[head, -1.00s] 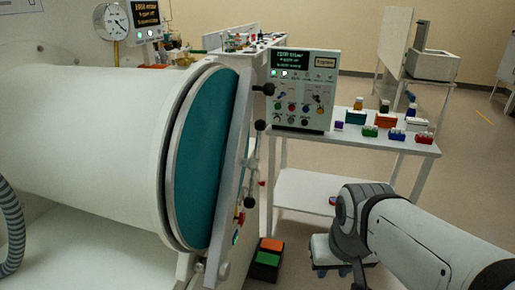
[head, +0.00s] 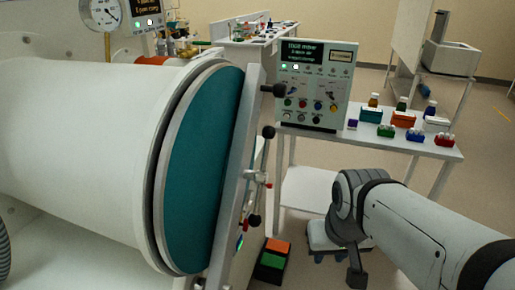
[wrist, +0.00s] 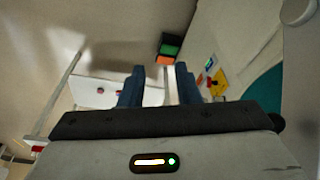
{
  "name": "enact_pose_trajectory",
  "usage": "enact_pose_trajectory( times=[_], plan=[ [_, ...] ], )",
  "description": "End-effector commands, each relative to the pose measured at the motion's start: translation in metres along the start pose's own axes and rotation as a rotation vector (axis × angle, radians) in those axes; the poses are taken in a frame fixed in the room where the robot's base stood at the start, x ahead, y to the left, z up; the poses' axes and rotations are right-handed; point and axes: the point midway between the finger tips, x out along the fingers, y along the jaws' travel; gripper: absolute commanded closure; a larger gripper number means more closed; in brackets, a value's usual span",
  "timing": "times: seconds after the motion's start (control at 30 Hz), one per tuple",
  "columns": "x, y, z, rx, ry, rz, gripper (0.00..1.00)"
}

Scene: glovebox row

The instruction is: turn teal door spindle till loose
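The teal door (head: 203,170) closes the end of a large white cylinder in the head view, with a pale bar across its right side. A spindle handle with a thin cross bar and black ball ends (head: 256,178) stands out from that bar. In the wrist view, the teal door (wrist: 262,93) shows at the right edge; I cannot make out the spindle there. My gripper (wrist: 160,84) is open, its two dark blue fingers apart with nothing between them. It is away from the handle, low and to its right in the head view.
A control panel (head: 314,85) stands behind the door. A white table (head: 390,145) carries several coloured boxes and bottles. An orange and green pedal box (head: 272,260) is on the floor beside the door, and shows in the wrist view (wrist: 170,48). Floor at the right is open.

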Motion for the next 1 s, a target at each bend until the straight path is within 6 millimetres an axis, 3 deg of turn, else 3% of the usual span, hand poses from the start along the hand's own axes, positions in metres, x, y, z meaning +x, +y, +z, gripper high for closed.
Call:
enact_pose_trajectory(
  times=[0.27, 0.37, 0.53, 0.63, 0.73, 0.9, 1.0],
  plan=[
    [0.002, -0.003, 0.003, 0.083, -0.054, -0.032, 0.7],
    [0.005, -0.02, 0.008, 0.277, -0.185, -0.108, 0.7],
    [-0.003, -0.056, 0.005, 0.853, -0.583, -0.316, 0.7],
    [-0.018, -0.074, -0.017, 1.192, -0.862, -0.451, 0.7],
    [-0.035, -0.08, -0.051, 1.464, -1.13, -0.581, 0.7],
    [-0.056, -0.066, -0.103, 1.73, -1.494, -0.768, 0.7],
    [-0.062, -0.055, -0.121, 1.795, -1.619, -0.836, 0.7]
  ],
)
